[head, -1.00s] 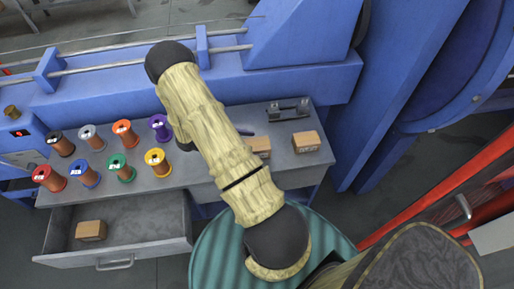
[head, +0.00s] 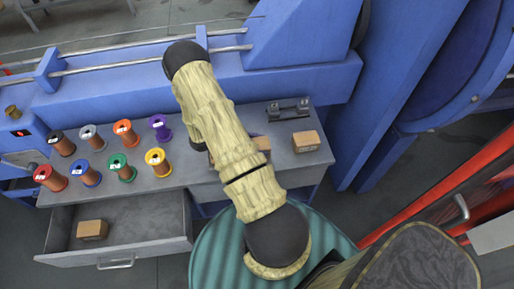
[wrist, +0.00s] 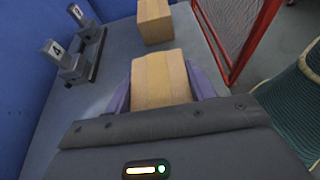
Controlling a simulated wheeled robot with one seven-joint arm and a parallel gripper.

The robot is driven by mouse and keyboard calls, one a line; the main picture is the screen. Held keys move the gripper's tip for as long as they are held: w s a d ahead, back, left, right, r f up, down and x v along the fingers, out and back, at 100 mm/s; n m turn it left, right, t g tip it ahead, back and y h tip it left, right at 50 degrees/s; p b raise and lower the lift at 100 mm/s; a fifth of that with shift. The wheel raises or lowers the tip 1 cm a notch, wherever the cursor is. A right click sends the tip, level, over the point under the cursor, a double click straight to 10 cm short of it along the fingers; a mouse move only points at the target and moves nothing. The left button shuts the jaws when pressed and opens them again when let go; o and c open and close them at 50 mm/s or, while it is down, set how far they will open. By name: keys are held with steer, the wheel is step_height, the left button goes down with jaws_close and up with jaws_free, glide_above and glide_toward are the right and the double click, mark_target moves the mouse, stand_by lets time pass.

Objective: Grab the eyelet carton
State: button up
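My gripper (wrist: 160,84) is low over the grey worktop in the wrist view. Its two purple fingers stand apart on either side of a brown carton (wrist: 161,78). I see no clear grip, and contact with its sides is hard to judge. A third carton (head: 92,230) lies in the open drawer. No label is readable.
Several coloured wire spools (head: 123,167) stand on the left of the worktop. A dark metal fixture (head: 288,110) sits behind the cartons; its numbered blocks (wrist: 72,62) show in the wrist view. The open drawer (head: 150,219) juts out at the front left. A red guard (head: 450,205) is at right.

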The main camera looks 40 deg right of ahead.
mark_target(259, 143)
steer(key=c, duration=0.5)
steer(key=shift+c, duration=0.2)
steer(key=shift+r, duration=0.1)
step_height(259, 143, up, 10)
steer(key=shift+f, duration=0.1)
stand_by(0.4)
